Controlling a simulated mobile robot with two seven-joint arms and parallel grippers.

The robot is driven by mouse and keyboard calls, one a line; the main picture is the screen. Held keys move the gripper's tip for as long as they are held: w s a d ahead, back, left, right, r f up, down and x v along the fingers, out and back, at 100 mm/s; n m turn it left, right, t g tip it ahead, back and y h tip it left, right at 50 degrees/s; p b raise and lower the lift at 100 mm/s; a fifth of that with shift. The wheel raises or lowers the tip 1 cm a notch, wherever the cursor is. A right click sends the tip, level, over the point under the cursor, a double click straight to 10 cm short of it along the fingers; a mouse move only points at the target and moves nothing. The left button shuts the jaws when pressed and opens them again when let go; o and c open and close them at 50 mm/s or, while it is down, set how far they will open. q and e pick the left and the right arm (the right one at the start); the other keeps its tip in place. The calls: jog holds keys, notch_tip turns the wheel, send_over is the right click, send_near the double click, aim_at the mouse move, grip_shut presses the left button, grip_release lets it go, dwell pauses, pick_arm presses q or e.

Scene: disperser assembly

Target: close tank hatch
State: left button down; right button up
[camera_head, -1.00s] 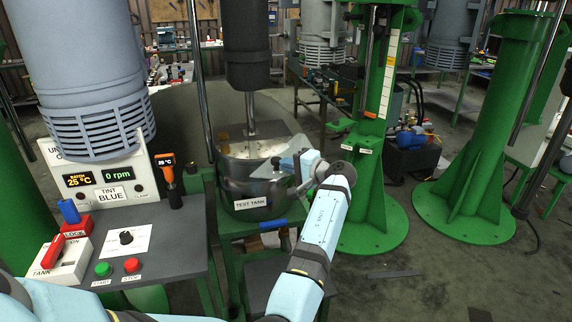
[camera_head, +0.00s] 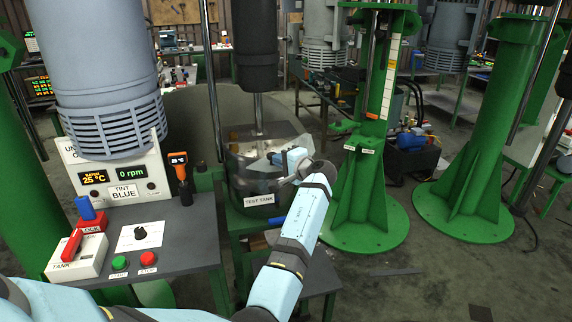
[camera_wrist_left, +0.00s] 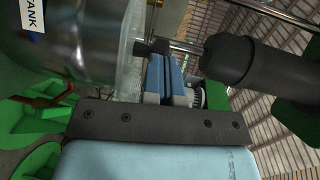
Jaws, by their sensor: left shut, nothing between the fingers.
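The test tank (camera_head: 258,192) is a dark metal drum with a "TEST TANK" label, under a mixer shaft (camera_head: 258,112). Its clear hatch (camera_head: 296,138) shows as a see-through sheet over the near right part of the tank top; its exact tilt is hard to tell. My left gripper (camera_head: 274,159) is shut and empty at the near right of the tank top, against or very close to the hatch. In the left wrist view, the shut blue fingers (camera_wrist_left: 163,62) are beside the clear panel (camera_wrist_left: 130,65), with the tank wall to the left. My right gripper is not in view.
The control panel (camera_head: 165,215) with buttons, a lock box (camera_head: 92,222) and a handheld thermometer (camera_head: 180,175) stands left of the tank. A grey motor housing (camera_head: 95,65) hangs above it. A green column (camera_head: 370,150) stands right of the tank.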

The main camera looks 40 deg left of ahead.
pick_arm(q)
jog(key=a+m+t+p, duration=0.1)
jog(key=a, duration=0.1)
jog(key=s+a+m+t+p, duration=0.1)
jog(key=a, duration=0.1)
jog(key=a+r+t+h+p, duration=0.1)
jog(key=a, duration=0.1)
jog(key=shift+s+a+m+t+p, duration=0.2)
jog(key=shift+m+t+p, duration=0.1)
jog(key=shift+m+p, duration=0.1)
jog(key=w+a+m+t+h+p, duration=0.2)
jog(key=a+m+t+h+p, duration=0.1)
jog(key=a, duration=0.8)
jog(key=shift+w+f+m+t, duration=0.2)
jog(key=shift+w+m+t, duration=0.1)
jog(key=shift+t, duration=0.4)
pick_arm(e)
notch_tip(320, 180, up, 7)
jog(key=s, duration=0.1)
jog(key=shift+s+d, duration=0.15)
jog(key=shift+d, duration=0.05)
